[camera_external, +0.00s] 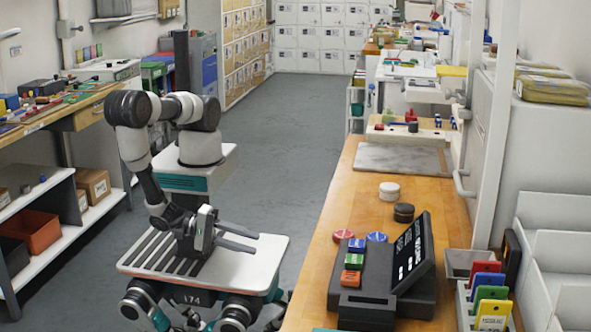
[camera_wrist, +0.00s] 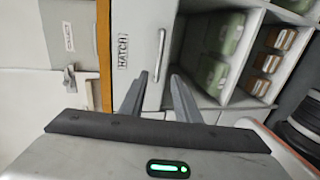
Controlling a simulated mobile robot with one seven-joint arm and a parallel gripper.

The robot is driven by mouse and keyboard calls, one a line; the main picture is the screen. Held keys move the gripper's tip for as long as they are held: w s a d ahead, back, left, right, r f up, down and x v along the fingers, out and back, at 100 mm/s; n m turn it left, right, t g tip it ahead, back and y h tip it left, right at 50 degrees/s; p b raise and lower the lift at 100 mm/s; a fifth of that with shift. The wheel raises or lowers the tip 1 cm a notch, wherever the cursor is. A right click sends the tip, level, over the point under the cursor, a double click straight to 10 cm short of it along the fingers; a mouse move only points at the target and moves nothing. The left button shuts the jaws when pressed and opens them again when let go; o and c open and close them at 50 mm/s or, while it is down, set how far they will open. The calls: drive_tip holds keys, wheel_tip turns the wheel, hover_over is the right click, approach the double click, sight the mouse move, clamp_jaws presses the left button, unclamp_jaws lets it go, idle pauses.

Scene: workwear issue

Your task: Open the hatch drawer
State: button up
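The hatch drawer (camera_wrist: 138,30) shows in the wrist view as a white front with a label reading HATCH, turned sideways in the picture. A slim metal handle (camera_wrist: 161,44) stands on its face, beyond my fingertips. My gripper (camera_wrist: 159,76) is open, with nothing between its two dark fingers. The fingers point toward the drawer front and look short of the handle; the exact gap cannot be told. In the external view my gripper (camera_external: 256,242) is over my white base, left of the wooden counter (camera_external: 330,220). I cannot make out the drawer front there.
Beside the drawer in the wrist view is an open shelf with green containers (camera_wrist: 222,45) and orange-brown ones (camera_wrist: 272,62). On the counter are a black terminal (camera_external: 410,255), coloured blocks (camera_external: 354,260) and round pucks (camera_external: 389,191). The grey floor (camera_external: 290,130) behind is clear.

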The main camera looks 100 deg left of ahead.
drive_tip(key=b+x, duration=0.2)
drive_tip(key=x, duration=1.4)
clamp_jaws()
